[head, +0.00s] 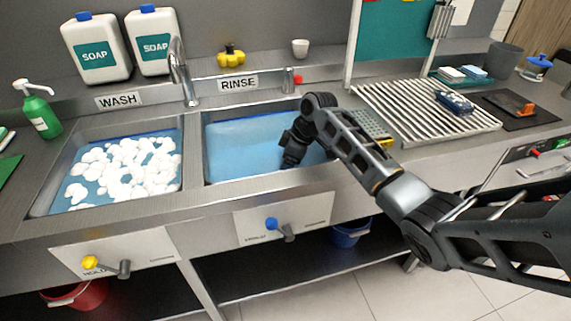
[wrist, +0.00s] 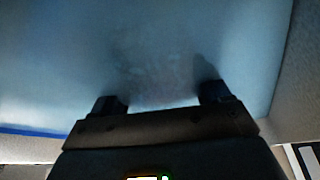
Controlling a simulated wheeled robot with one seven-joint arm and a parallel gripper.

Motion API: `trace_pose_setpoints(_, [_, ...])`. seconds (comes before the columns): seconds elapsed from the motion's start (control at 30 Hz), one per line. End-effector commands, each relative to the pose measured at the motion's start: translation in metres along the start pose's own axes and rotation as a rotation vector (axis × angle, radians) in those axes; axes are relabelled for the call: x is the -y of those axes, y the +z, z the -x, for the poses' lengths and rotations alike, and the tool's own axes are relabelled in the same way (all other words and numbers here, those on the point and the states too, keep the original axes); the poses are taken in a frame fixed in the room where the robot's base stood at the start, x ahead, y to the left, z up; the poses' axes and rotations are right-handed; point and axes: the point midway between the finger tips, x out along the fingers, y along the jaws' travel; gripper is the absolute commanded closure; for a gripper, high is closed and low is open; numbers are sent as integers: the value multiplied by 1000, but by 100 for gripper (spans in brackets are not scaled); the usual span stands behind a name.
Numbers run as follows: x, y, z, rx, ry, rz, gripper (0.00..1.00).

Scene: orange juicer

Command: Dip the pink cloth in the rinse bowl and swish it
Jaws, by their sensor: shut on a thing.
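The rinse bowl (head: 225,170) is the right-hand sink, labelled RINSE, and it holds blue water. My gripper (head: 291,160) points down into its right part, with the fingertips at or below the water surface. In the wrist view my gripper (wrist: 162,98) shows two dark fingers with a gap between them, against murky blue. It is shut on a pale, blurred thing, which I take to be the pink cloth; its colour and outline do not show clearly. No pink cloth shows in the head view, where my wrist and the water could hide it.
The wash sink (head: 120,165) with white foam stands to the left. A faucet (head: 180,75) rises behind the divider. A ribbed drying rack (head: 425,105) lies to the right. The bowl's front rim and walls are close to my wrist. The bowl's left part is clear.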

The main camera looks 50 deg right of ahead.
Motion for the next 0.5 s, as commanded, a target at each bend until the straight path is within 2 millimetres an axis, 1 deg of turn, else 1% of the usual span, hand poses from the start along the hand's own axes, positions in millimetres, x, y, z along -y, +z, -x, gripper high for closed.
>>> trace_pose_setpoints(0.03, [0, -5, 12, -1, 0, 0, 48])
trace_pose_setpoints(0.4, [1, -23, 55, -1, -1, 0, 48])
trace_pose_setpoints(0.47, [0, -25, 58, -1, 0, 1, 48])
trace_pose_setpoints(0.5, [0, -27, 62, -2, 2, 1, 48])
